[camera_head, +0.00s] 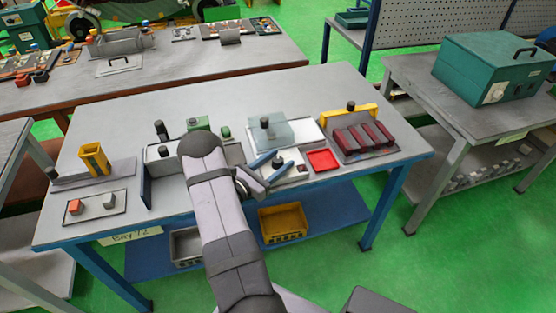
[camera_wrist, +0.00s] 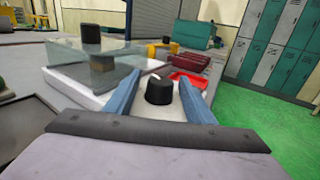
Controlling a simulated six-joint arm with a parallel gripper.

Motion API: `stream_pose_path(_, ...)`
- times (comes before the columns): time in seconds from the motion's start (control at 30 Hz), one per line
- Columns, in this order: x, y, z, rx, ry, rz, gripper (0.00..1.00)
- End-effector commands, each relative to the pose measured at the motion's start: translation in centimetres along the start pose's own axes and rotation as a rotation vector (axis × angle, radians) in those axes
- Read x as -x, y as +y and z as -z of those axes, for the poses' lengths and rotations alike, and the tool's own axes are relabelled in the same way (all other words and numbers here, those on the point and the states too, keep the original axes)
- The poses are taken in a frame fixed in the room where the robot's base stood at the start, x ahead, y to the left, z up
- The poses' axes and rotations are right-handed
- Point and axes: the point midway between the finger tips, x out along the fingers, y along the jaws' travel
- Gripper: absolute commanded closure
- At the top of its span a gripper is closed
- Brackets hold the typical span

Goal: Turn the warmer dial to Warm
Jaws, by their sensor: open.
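The black dial (camera_wrist: 160,91) stands upright on a white panel (camera_wrist: 174,108), with a pale mark on its top edge. It also shows small in the head view (camera_head: 277,163). My gripper (camera_wrist: 160,77) is open, its two blue fingers on either side of the dial with a visible gap on each side. In the head view my gripper (camera_head: 284,158) reaches over the panel from the left. No Warm label is readable, so I cannot tell which setting the dial points to.
A clear glass box (camera_wrist: 92,62) with a black knob stands left of the dial on a white base. A red tray (camera_wrist: 188,78) and dark red blocks (camera_head: 363,137) are beyond.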

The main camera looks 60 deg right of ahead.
Motion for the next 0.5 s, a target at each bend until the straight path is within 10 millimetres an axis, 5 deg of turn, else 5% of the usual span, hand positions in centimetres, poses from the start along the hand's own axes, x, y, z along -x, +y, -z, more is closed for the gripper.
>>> stream_pose_path(0.27, -0.07, 0.00, 0.03, 0.001, 0.000, 0.000, 0.51)
stream_pose_path(0.43, -0.06, 0.00, 0.02, 0.001, 0.000, 0.000, 0.91)
stream_pose_path(0.5, -0.05, -0.01, 0.02, 0.001, 0.000, 0.000, 0.92)
